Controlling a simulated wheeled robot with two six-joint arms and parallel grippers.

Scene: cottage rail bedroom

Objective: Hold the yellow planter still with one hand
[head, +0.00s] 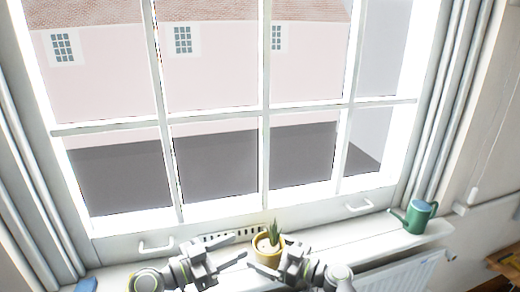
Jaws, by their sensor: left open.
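The yellow planter (267,257) stands upright on the white window sill, with a small spiky green plant (273,234) in it. My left gripper (240,247) is open just left of the planter, its two fingers pointing toward it with a small gap. My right gripper (287,256) is close against the planter's right side and hides part of it. I cannot tell whether it touches the planter or how far its fingers are apart.
A green watering can (414,216) stands at the sill's right end. A blue object (86,285) is at the lower left. The window (220,120) with its handles rises behind the sill (375,248). A radiator (400,274) is below. The sill right of the planter is clear.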

